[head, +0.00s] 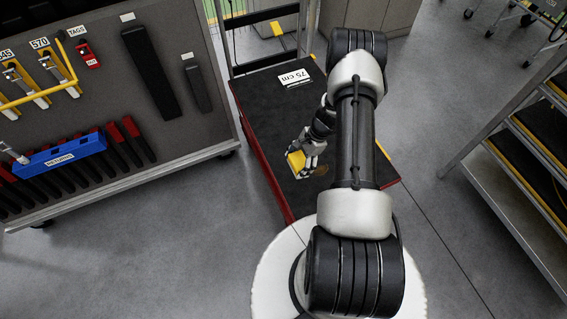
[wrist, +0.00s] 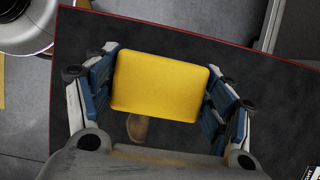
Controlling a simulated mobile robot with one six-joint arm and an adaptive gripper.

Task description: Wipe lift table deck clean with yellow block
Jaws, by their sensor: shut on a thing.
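The yellow block (wrist: 160,86) sits between the two fingers of my gripper (wrist: 160,92), which is shut on it. In the head view my gripper (head: 307,160) holds the block (head: 296,162) at the dark deck of the lift table (head: 262,105); I cannot tell whether the block touches the deck. The deck also shows in the wrist view (wrist: 90,30). A brownish smudge (head: 322,176) lies on the deck beside my gripper. In the wrist view the smudge (wrist: 138,128) shows just below the block, partly hidden by my gripper. My arm covers the deck's right part.
A tool board (head: 100,60) with a blue bin (head: 60,156) stands at the left. A stepped rack (head: 535,130) stands at the right. Grey floor (head: 440,90) is clear between table and rack.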

